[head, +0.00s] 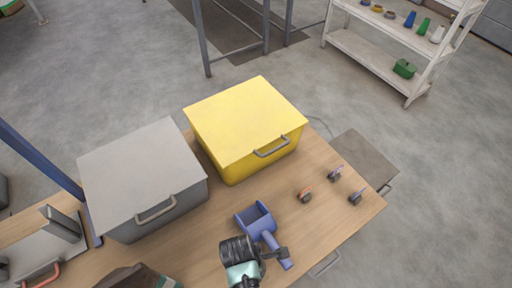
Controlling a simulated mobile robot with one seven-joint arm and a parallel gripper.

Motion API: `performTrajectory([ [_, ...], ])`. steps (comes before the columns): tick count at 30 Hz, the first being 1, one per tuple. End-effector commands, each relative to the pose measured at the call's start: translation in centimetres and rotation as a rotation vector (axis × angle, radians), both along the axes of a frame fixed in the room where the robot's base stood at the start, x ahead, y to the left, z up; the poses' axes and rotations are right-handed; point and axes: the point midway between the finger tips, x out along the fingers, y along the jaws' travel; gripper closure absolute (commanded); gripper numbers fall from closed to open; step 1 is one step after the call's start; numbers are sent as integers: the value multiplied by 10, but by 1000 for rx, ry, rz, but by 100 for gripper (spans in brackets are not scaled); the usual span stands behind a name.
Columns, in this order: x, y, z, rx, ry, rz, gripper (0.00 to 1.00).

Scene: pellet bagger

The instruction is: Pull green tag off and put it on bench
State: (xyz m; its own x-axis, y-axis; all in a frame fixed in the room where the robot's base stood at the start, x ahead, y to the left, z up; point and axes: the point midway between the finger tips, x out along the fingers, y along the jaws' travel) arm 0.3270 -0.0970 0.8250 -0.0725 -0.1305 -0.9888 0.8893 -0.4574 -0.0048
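I cannot make out a green tag in the head view. The wooden bench (325,222) runs across the lower half of the picture. My gripper (279,254) is over the bench's front part, at the bottom middle, beside the handle of a blue scoop (255,217). Its fingers are small and dark here, and I cannot tell whether they are open or shut, or whether they touch the scoop. Three small tag-like pieces lie on the bench's right part: an orange one (305,195) and two purplish ones (336,173) (356,197).
A yellow lidded bin (245,120) and a grey lidded bin (143,180) stand shut on the bench. A dark brown object (130,277) with a green edge is cut off at the bottom. A white shelf (375,62) stands back right. Bare bench lies around the small pieces.

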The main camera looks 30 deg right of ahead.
Motion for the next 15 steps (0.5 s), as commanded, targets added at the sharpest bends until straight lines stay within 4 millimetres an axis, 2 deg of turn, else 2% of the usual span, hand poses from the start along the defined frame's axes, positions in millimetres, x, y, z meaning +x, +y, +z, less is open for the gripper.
performTrajectory([
  [14,0,0,-9,0,0,1,100],
  [15,0,0,-8,0,0,1,54],
])
